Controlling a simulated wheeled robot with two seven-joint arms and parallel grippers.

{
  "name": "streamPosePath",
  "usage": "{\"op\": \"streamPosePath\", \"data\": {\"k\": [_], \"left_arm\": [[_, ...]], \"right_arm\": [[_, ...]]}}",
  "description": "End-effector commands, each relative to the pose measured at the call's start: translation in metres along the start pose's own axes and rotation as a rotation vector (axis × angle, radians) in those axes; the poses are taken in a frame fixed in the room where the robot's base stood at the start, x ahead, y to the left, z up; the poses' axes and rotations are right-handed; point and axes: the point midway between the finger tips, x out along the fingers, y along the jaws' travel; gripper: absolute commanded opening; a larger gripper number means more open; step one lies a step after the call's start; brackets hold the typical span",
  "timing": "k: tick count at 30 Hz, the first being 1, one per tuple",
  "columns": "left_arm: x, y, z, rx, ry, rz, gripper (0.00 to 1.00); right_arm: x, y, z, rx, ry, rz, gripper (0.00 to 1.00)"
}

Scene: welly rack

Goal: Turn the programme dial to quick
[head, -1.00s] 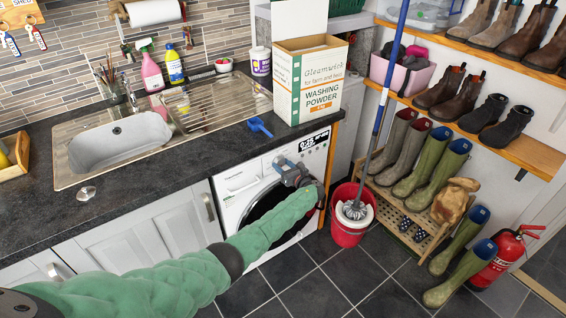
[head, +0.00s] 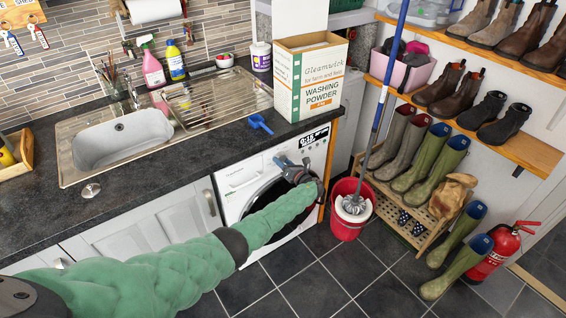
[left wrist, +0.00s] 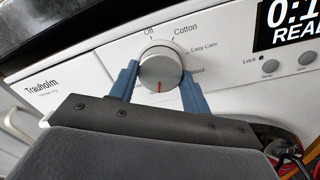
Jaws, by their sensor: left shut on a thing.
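The washing machine (head: 246,179) stands under the worktop, its round dark door below the control panel. In the left wrist view the programme dial (left wrist: 161,68) is a round silver-white knob with a red mark pointing down. My left gripper (left wrist: 160,83) is shut on the dial, one blue finger on each side. It also shows in the head view (head: 288,164), covering the dial. The display (head: 314,138) seems to read 0:15. My right gripper is out of view.
A washing powder box (head: 306,80) and a blue scoop (head: 260,123) stand on the worktop (head: 190,165) above. A red mop bucket (head: 348,226) stands right of the machine, near the boot rack (head: 405,212). Dark floor tiles in front are clear.

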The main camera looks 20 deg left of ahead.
Motion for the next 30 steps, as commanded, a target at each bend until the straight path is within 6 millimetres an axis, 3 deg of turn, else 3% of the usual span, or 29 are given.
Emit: {"op": "streamPosePath", "data": {"k": [5, 6, 9, 20, 30], "left_arm": [[-0.002, -0.001, -0.003, 0.002, 0.002, -0.002, 0.25], [-0.002, -0.001, -0.004, 0.002, 0.003, -0.002, 0.51], [-0.002, -0.001, -0.003, 0.001, 0.002, -0.001, 0.69], [-0.005, -0.001, -0.002, 0.000, 0.001, -0.001, 0.69], [-0.053, -0.002, -0.005, -0.001, 0.002, -0.002, 0.69]], "right_arm": [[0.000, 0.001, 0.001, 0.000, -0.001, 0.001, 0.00], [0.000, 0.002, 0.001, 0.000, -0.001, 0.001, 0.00], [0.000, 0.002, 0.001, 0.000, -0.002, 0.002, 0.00], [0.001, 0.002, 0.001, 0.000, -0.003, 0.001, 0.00], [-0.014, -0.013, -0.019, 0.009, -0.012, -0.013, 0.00]]}}
